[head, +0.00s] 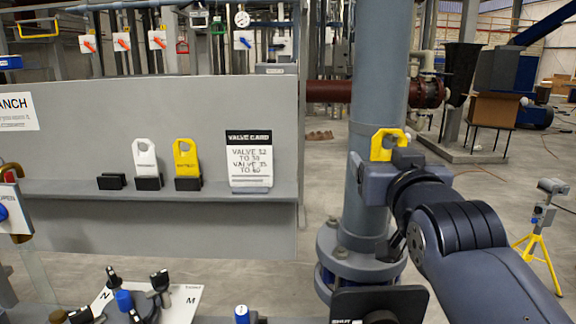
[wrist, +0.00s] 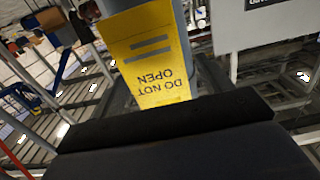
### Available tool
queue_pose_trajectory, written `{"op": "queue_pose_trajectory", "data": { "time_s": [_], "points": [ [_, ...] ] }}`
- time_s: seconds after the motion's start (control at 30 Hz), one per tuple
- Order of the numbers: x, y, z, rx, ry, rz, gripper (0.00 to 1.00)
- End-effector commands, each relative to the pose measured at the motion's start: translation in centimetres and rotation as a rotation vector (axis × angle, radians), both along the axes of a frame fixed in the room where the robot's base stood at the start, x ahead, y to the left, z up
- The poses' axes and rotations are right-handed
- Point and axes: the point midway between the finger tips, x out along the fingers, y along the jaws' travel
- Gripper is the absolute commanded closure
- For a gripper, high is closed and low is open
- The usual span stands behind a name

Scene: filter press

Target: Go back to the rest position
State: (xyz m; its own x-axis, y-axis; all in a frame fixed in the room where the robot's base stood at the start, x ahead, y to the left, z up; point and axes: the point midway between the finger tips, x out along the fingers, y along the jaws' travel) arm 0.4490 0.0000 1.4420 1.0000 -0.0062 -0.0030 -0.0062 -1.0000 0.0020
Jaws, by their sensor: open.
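My gripper (head: 378,184) is at the end of my arm on the right side of the head view, in front of a thick blue-grey pipe (head: 380,60). It is open. A yellow tag (head: 388,144) with a hook-shaped top shows just above the gripper. In the wrist view the yellow tag (wrist: 152,60) reads "DO NOT OPEN" upside down, and its end is close to the dark bar across the bottom. I cannot tell whether the tag touches my gripper or what holds it.
A grey panel's ledge (head: 120,188) holds a white tag (head: 145,160), a second yellow tag (head: 187,160) and a valve card (head: 249,160). Below the pipe is a bolted flange (head: 345,262). A yellow tripod stand (head: 540,245) is at the right. Open floor shows behind.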

Motion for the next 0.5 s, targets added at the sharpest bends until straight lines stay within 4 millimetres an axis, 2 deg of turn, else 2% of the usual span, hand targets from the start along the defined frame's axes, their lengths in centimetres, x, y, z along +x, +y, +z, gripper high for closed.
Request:
{"op": "queue_pose_trajectory", "data": {
  "time_s": [0.07, 0.5],
  "points": [
    [-0.49, 0.00, 0.76, 0.000, -0.002, 0.000, 0.26],
    [-1.16, 0.01, 1.00, 0.000, -0.001, 0.000, 0.26]
  ]
}}
